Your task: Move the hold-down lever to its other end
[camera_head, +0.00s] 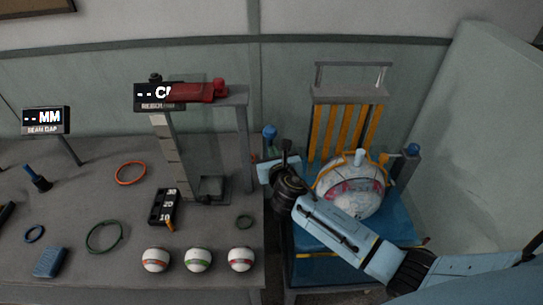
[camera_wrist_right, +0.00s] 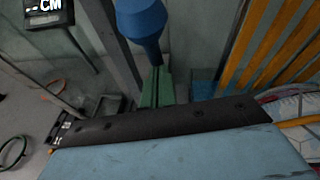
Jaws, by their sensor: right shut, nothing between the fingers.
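The press on the right holds a white patterned ball (camera_head: 350,185) against yellow slats. A blue-knobbed lever (camera_head: 270,132) stands at its left side. Its blue knob (camera_wrist_right: 141,18) is large at the top of the right wrist view; its lower shaft is partly hidden. I take it as the hold-down lever, though the frames carry no label. My right gripper (camera_head: 257,162) is shut and empty, close below the knob; its narrow green fingers (camera_wrist_right: 157,87) show in the wrist view. I cannot tell whether they touch the shaft. My left gripper is not in view.
A second blue knob (camera_head: 412,150) stands at the press's right. A gauge frame with a red lever (camera_head: 200,92) stands left of the press. Three banded balls (camera_head: 198,260), several rings and a numbered black block (camera_head: 163,207) lie on the grey table (camera_head: 75,205).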

